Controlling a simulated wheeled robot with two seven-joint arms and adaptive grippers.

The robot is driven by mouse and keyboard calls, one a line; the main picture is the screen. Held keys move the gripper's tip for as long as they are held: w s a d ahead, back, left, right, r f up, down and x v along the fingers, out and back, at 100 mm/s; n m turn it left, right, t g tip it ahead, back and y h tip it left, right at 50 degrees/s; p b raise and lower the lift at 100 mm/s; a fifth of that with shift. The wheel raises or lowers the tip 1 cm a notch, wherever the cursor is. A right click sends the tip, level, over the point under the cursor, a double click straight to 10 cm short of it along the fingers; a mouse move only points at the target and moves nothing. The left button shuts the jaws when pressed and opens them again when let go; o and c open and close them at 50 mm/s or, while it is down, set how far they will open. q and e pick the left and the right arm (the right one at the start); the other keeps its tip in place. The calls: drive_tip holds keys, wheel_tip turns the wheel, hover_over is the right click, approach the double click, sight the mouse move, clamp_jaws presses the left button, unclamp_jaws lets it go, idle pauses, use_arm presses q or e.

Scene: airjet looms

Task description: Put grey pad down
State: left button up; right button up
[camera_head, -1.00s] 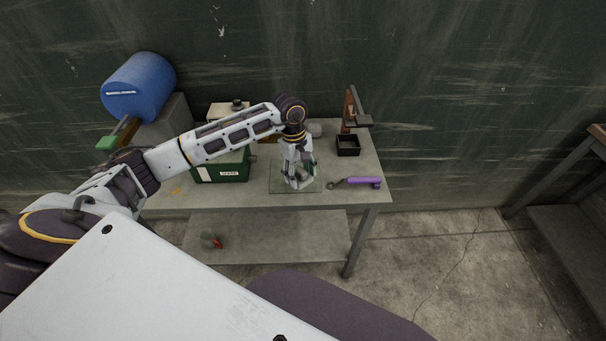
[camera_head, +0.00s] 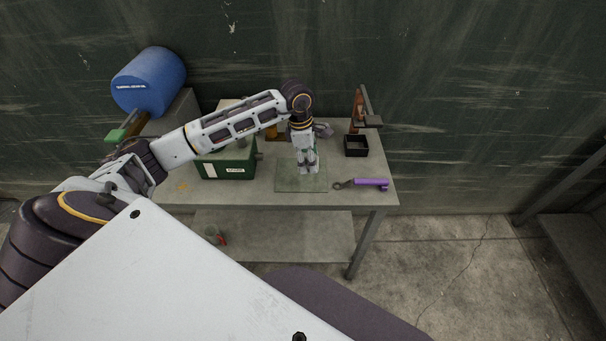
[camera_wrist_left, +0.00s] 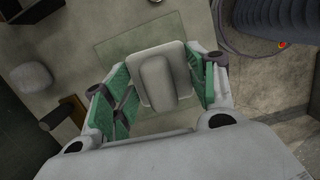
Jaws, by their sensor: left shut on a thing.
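The grey pad (camera_wrist_left: 157,80) is a light rounded plate with a raised oblong grip on top, seen in the left wrist view. My left gripper (camera_wrist_left: 160,88) is shut on it, with green-lined fingers on either side. In the head view the left gripper (camera_head: 308,170) points down over the back part of a clear square plate (camera_head: 300,184) on the table. The pad is mostly hidden there by the fingers. I cannot tell whether the pad touches the plate. The clear plate also shows under the pad in the left wrist view (camera_wrist_left: 112,48). My right gripper is out of view.
On the table (camera_head: 245,195), a purple-handled tool (camera_head: 370,183) lies right of the plate. A black open box (camera_head: 356,146) and an upright brown-and-grey stand (camera_head: 360,110) are behind it. A green box (camera_head: 226,166) stands left. A blue drum (camera_head: 149,80) is at far left.

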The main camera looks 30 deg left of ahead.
use_arm(q)
drive_tip(key=n, duration=0.1)
drive_tip(key=a+r+n, duration=0.1)
drive_tip(key=n, duration=0.1)
drive_tip(key=w+n, duration=0.1)
drive_tip(key=n, duration=0.1)
drive_tip(key=shift+a+r+t+y, duration=0.2)
drive_tip(key=shift+a+t+y, duration=0.1)
drive_tip(key=shift+a, duration=0.1)
drive_tip(key=n, duration=0.1)
drive_tip(key=a+r+n, duration=0.1)
drive_tip(key=n, duration=0.2)
drive_tip(key=shift+w+a+r+n+y, duration=0.15)
drive_tip(key=shift+w+a+n+y, duration=0.15)
drive_tip(key=shift+a, duration=0.1)
drive_tip(key=shift+b, duration=0.3)
